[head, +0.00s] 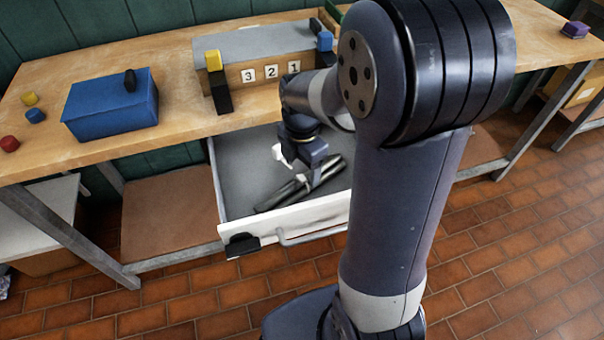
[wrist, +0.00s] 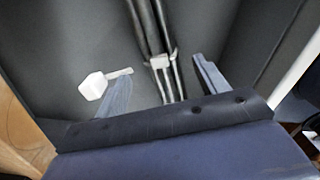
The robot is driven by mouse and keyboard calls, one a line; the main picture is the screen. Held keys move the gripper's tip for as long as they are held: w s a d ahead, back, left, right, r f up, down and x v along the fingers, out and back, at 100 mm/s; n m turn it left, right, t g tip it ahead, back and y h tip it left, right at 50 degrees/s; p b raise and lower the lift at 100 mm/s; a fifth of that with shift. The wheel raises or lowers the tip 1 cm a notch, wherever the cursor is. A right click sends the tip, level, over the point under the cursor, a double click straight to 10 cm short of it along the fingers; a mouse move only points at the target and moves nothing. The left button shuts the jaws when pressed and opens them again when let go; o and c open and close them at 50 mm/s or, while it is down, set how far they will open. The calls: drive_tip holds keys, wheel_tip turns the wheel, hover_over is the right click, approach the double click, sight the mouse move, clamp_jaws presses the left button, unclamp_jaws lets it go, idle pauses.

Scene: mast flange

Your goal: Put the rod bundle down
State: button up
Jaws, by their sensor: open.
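The rod bundle (head: 284,194), several dark rods bound by a light band, lies in the open drawer (head: 240,169). It also shows in the wrist view (wrist: 148,32), where it runs from the top edge down between my fingers. My gripper (head: 305,172) is over the bundle, inside the drawer. In the wrist view my gripper (wrist: 160,88) is open, with one finger on each side of the bundle and gaps to both. Whether the rods rest fully on the drawer floor is hard to tell.
A white scoop-like object (wrist: 94,86) lies in the drawer beside my left finger. The drawer's white front (head: 318,217) stands out from the bench. A blue box (head: 110,108) and a numbered block (head: 250,72) stand on the benchtop (head: 170,60).

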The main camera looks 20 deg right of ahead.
sight(302, 180)
wheel_tip(302, 180, up, 6)
drive_tip(key=shift+r+p, duration=0.25)
drive_tip(key=shift+p, duration=0.2)
drive_tip(key=shift+c, duration=0.2)
idle(0.8)
